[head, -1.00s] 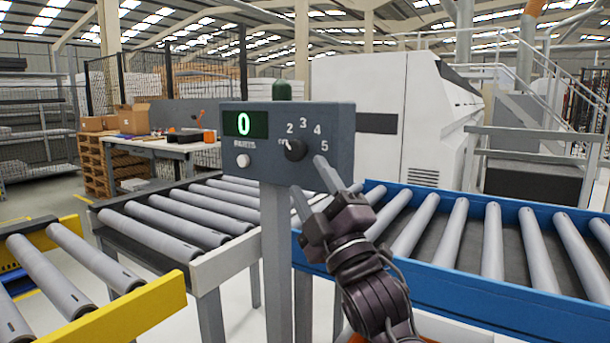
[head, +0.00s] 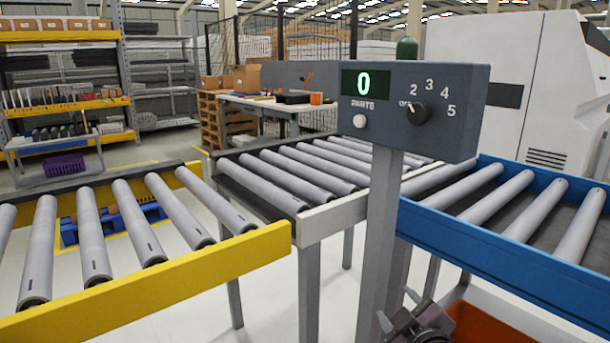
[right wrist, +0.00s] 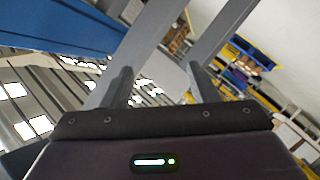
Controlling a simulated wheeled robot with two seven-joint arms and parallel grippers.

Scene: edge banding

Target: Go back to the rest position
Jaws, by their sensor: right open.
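My right gripper (head: 398,312) is at the bottom of the head view, low beside the grey post of the control panel. Its fingers are apart and nothing is between them. In the right wrist view its two fingers (right wrist: 158,85) stand apart, with a grey post behind them. The grey control panel (head: 470,95) has a green display reading 0, a white button (head: 360,122) and a black dial (head: 418,112) with numbers around it. The gripper is well below the panel and not touching it. My left gripper is out of view.
A yellow-framed roller conveyor (head: 200,272) is at the left, a grey one (head: 270,180) in the middle and a blue-framed one (head: 500,238) at the right. An orange bin (head: 490,328) is at the bottom right by the gripper. A white machine (head: 540,90) stands behind.

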